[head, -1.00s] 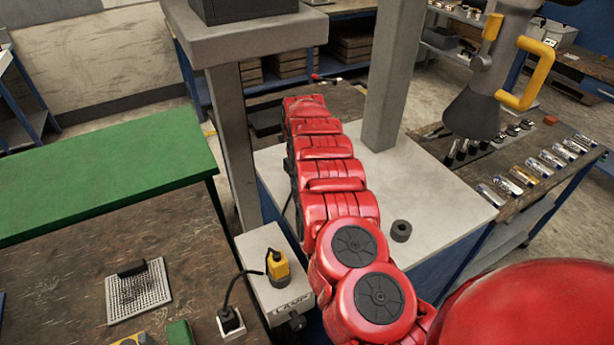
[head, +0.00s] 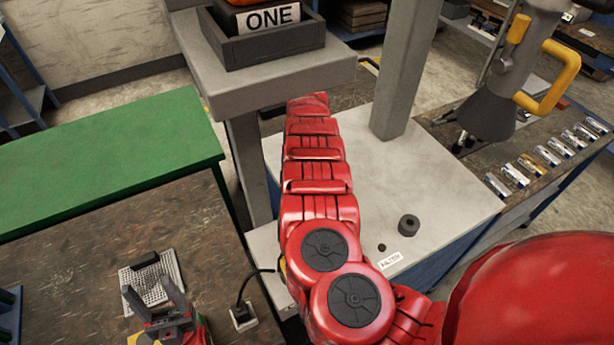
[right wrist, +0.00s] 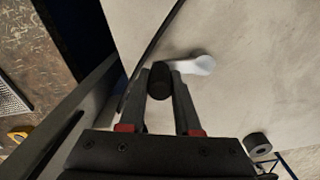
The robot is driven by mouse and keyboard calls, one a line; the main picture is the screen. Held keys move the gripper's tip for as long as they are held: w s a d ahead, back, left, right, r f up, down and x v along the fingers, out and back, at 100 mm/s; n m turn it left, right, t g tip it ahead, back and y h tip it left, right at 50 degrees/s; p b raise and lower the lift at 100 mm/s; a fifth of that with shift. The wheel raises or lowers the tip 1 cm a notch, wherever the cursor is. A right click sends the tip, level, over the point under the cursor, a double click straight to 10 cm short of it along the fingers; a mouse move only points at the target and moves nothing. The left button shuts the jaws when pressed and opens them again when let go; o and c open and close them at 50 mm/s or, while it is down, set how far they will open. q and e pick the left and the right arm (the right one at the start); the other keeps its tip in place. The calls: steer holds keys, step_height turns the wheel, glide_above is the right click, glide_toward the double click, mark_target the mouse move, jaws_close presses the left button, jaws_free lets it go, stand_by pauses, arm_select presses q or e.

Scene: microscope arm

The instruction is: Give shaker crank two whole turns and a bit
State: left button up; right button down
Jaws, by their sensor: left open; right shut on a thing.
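In the right wrist view, my right gripper (right wrist: 158,80) is shut on the black knob (right wrist: 158,88) of the crank. The crank's pale arm (right wrist: 198,66) reaches to the right of the knob over a light grey top. In the head view, my red right arm hides the crank and the right gripper. My left gripper (head: 152,292) is open at the lower left, with its grey fingers up in front of a perforated plate. It looks empty.
A grey bench top (head: 395,170) carries a dark ring (head: 409,225) and a small label (head: 389,261). A grey post (head: 405,75) rises behind. A raised stand holds a dark tray (head: 262,45) marked "ONE". A microscope-like arm with a yellow handle (head: 550,78) hangs at right.

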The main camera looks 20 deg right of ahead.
steer(key=c, duration=0.6)
jaws_free()
step_height(320, 180, up, 9)
steer(key=p, duration=0.5)
steer(key=shift+w+f, duration=0.1)
step_height(320, 180, up, 8)
steer(key=shift+r+p, duration=0.25)
steer(key=shift+p, duration=0.15)
